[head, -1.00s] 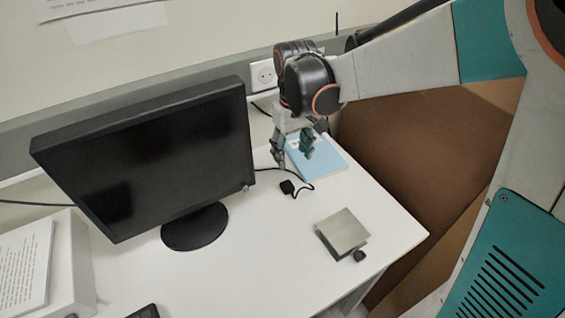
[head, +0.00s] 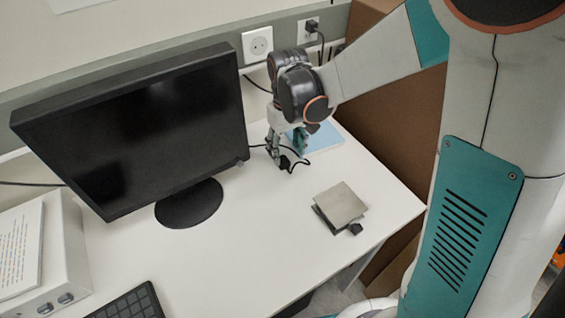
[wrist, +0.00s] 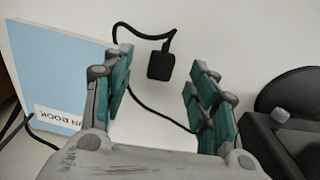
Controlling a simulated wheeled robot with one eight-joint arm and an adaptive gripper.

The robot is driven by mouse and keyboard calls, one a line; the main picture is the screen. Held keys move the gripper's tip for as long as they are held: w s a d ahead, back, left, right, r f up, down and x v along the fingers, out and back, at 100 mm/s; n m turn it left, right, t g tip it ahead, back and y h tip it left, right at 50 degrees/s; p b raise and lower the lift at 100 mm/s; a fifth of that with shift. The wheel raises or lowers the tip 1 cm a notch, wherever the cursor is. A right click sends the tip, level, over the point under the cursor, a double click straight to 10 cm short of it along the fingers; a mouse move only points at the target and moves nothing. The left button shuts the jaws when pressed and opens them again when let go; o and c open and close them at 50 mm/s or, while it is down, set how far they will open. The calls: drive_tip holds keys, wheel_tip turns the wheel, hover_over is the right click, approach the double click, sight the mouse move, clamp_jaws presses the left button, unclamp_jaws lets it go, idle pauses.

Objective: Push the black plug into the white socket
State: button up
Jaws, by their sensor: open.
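The black plug (head: 284,163) lies on the white desk with its cable curling beside it. It also shows in the wrist view (wrist: 160,64), beyond the fingertips and in line with the gap between them. My gripper (head: 287,153) is open with nothing held, just above the plug; the fingers partly cover the cable. Its teal finger pads also show in the wrist view (wrist: 160,75). The white socket (head: 257,45) is on the wall strip behind the desk, right of the monitor, with its face empty.
A black monitor (head: 135,130) stands left of my gripper. A light blue book (head: 322,140) lies right behind it. A grey square object (head: 341,203) sits near the right desk edge. A second socket (head: 309,27) holds another black plug. The front middle of the desk is clear.

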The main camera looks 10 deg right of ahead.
sight(283, 161)
drive_tip(key=f, duration=0.1)
drive_tip(key=f+b, duration=0.1)
drive_tip(key=f, duration=0.1)
drive_tip(key=f+b, duration=0.1)
drive_tip(key=f, duration=0.1)
drive_tip(key=shift+w+a+f, duration=0.15)
drive_tip(key=shift+w+a, duration=0.2)
drive_tip(key=shift+c, duration=0.5)
drive_tip(key=c, duration=1)
